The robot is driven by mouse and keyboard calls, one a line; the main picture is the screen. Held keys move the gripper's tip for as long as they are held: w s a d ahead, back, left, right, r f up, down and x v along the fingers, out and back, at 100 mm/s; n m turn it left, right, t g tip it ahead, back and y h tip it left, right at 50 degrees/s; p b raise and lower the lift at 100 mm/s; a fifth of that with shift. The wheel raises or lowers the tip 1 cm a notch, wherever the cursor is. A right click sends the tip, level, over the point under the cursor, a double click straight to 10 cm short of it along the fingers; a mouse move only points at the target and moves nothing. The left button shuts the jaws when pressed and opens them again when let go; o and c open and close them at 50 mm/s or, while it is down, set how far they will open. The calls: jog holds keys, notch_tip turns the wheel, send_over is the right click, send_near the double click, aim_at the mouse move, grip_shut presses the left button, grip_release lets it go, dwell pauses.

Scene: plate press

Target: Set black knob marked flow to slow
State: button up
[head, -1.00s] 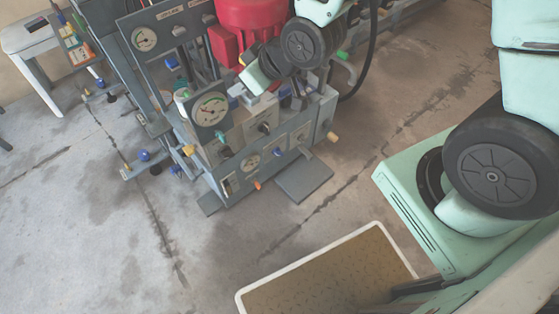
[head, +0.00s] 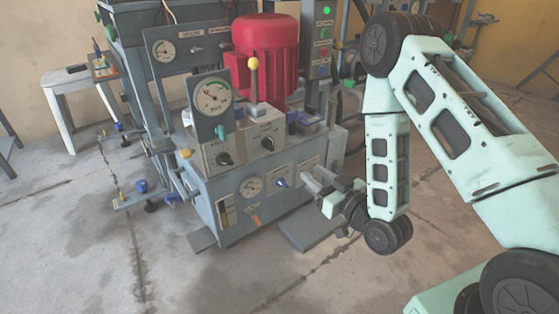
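Two black knobs sit on the sloped front of the grey control box on the press unit: a left one (head: 224,158) and a right one (head: 267,143). Small labels are above them, too small to read, so I cannot tell which is marked flow or where it points. My gripper (head: 309,178) is in front of the unit's right side, lower than and to the right of both knobs, apart from them. Its grey fingers point left toward a blue-tipped knob (head: 281,183). I see nothing held, but the gap between the fingers is unclear.
A round gauge (head: 213,97) rises at the box's left.

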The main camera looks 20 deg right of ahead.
jog(key=shift+w, duration=0.7)
send_near(273, 142)
jog(key=x, duration=0.7)
jog(key=shift+w+a+f, duration=0.1)
jog(key=shift+w, duration=0.05)
jog(key=shift+w+a, duration=0.2)
jog(key=shift+w, duration=0.4)
grip_shut()
